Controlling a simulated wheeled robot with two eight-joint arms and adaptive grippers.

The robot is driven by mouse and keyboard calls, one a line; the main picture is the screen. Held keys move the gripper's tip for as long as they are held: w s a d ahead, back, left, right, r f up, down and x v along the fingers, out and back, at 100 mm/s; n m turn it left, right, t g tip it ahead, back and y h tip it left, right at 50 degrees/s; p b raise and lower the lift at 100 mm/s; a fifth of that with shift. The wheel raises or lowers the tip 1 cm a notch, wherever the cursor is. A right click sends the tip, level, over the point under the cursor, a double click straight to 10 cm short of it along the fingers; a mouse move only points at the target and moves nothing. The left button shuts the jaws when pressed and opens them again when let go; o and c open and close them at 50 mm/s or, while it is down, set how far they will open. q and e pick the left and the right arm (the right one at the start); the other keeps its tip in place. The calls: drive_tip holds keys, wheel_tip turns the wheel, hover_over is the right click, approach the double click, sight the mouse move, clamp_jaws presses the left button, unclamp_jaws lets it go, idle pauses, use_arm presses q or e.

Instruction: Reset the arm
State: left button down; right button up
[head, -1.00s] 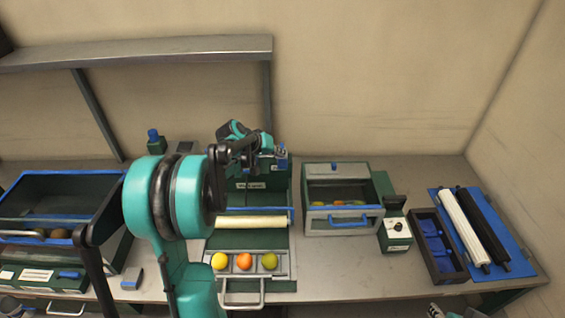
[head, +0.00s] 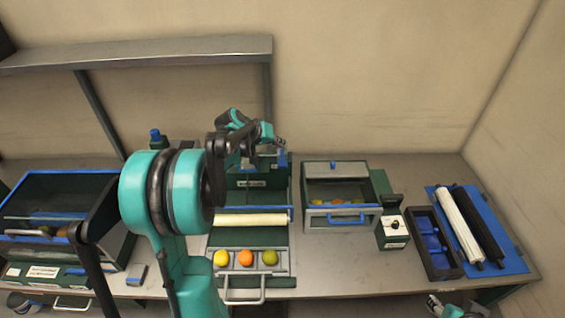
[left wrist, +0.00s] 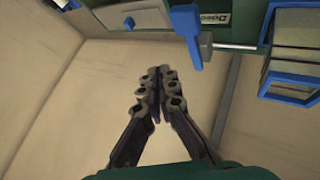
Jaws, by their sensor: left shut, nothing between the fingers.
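My left arm reaches over the bench in the head view. Its gripper (head: 279,143) is small there, at the upper back part of the green sorting station (head: 250,262). In the left wrist view the fingers of this gripper (left wrist: 158,78) are closed together with nothing between them. A yellow fruit (head: 221,258), an orange one (head: 245,258) and a yellow-green one (head: 269,257) sit in a row in the station's front slots. What may be part of my right arm (head: 445,306) shows at the bottom edge; its fingers cannot be made out.
A green bin with a blue rim (head: 60,178) stands at left, partly behind my arm. An open-topped box (head: 341,218) with a blue handle holds several fruits. A small control box (head: 393,233), a dark tray (head: 458,262) and a blue board (head: 511,252) with rollers stand at right.

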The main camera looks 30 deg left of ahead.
use_arm(q)
drive_tip(key=s+d+f+m+g+b, duration=0.15)
drive_tip(key=s+d+b, duration=0.45)
drive_tip(key=s+d, duration=0.65)
use_arm(e)
wheel_tip(320, 180, down, 12)
drive_tip(key=b, duration=0.6)
drive_tip(key=shift+c, duration=0.7)
use_arm(q)
drive_tip(key=s+d+f+m+y, duration=0.1)
drive_tip(key=s+d+f+m, duration=0.1)
drive_tip(key=s+d+f, duration=0.2)
drive_tip(key=s+d+f+m+y, duration=0.1)
drive_tip(key=s+d+f, duration=0.4)
drive_tip(key=s, duration=0.6)
drive_tip(key=shift+s+f+m+y, duration=0.3)
drive_tip(key=shift+f+m, duration=0.25)
drive_tip(key=shift+f, duration=0.25)
use_arm(e)
drive_tip(key=shift+a, duration=0.1)
